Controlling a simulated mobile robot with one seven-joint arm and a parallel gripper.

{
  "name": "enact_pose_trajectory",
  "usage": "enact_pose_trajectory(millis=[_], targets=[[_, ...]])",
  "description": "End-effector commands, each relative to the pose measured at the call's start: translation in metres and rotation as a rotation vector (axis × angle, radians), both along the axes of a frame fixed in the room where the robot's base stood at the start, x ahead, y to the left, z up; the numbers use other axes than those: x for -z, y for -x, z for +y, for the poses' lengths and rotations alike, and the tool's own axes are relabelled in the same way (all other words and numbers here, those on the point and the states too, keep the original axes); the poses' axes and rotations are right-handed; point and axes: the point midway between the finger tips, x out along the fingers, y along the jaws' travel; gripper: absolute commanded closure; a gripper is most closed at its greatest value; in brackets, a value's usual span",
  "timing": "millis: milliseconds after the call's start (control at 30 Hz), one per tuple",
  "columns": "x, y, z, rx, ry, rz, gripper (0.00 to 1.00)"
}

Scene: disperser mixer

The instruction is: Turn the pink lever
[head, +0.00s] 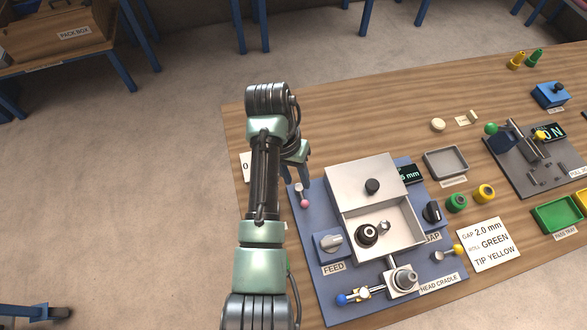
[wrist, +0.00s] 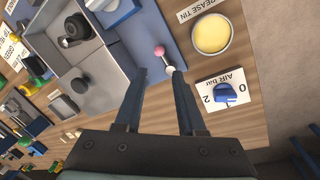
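The pink lever is a short arm with a pink ball knob (head: 304,203) on the left edge of the blue machine base. In the wrist view its pink knob (wrist: 159,51) shows beyond my fingertips, with a pale pivot end (wrist: 170,70) close to the right fingertip. My gripper (wrist: 158,74) is open and empty, its two dark fingers spread apart, with the lever lying ahead of the gap. In the head view my gripper (head: 301,178) is at the machine's left edge by the lever, partly hidden behind my arm. Contact with the lever cannot be told.
The machine's open metal box (head: 350,185) stands right of the lever, with the feed knob (head: 330,242) in front. In the wrist view a grease tin (wrist: 212,34) and a blue air-bar knob (wrist: 224,93) sit nearby. A blue-ended lever (head: 345,298) is at the front.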

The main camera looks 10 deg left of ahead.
Motion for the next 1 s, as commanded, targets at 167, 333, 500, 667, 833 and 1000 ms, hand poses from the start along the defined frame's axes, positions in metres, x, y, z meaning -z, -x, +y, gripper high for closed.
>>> enact_pose_trajectory(millis=[167, 333, 500, 667, 833, 1000], targets=[[-0.021, -0.002, 0.004, -0.001, 0.001, -0.004, 0.61], [-0.028, -0.002, 0.005, 0.000, 0.000, -0.002, 0.61], [-0.028, -0.002, 0.005, -0.001, 0.000, -0.001, 0.61], [-0.028, -0.002, 0.005, 0.000, 0.000, -0.001, 0.61], [-0.028, -0.002, 0.005, 0.000, 0.000, -0.001, 0.61], [-0.051, -0.031, 0.001, -0.018, -0.024, -0.154, 0.61]])
